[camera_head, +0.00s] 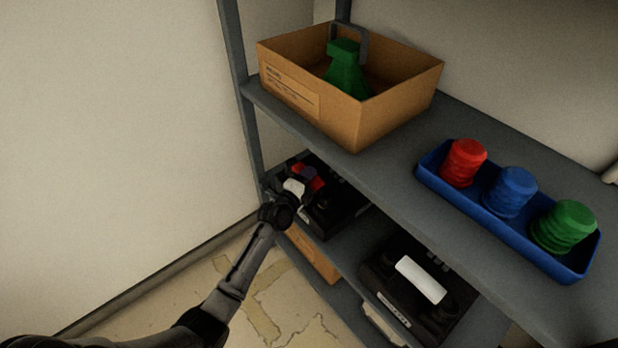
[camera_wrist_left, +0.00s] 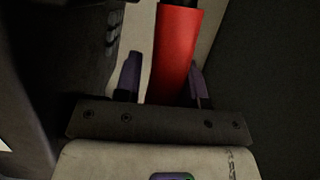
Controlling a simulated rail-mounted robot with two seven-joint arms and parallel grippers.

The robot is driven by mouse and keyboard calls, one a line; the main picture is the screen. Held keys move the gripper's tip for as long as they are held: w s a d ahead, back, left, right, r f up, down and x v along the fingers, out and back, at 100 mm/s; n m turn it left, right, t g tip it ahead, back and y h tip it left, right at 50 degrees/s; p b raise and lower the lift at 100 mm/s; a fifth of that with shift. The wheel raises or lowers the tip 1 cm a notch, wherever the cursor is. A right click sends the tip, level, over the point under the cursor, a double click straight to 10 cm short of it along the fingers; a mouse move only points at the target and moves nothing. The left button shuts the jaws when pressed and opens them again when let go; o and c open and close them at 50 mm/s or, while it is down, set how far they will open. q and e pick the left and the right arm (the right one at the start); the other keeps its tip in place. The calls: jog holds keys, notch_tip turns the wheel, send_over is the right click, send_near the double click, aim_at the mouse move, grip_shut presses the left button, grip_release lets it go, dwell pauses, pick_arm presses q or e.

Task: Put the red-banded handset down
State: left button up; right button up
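My left gripper (camera_head: 308,174) is at the far phone (camera_head: 332,214) on the lower shelf, next to the shelf's left post. The red-banded handset shows as red beside the purple fingers in the head view (camera_head: 317,184) and as a broad red band in the left wrist view (camera_wrist_left: 175,55). The red lies between the two fingers (camera_wrist_left: 164,78), close to the right one. A pale strip shows between it and the left finger, so the gripper looks open around it. Whether the handset rests in the cradle is hidden. My right gripper is in neither view.
A second black phone (camera_head: 384,282) with a white-banded handset (camera_head: 421,279) stands nearer on the lower shelf. Above, the top shelf holds a cardboard box (camera_head: 372,125) with a green object (camera_head: 347,72), and a blue tray (camera_head: 482,212) of red, blue and green ribbed pieces.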

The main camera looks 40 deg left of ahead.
pick_arm(q)
jog(key=shift+o, duration=1.2)
jog(key=shift+s+r, duration=0.1)
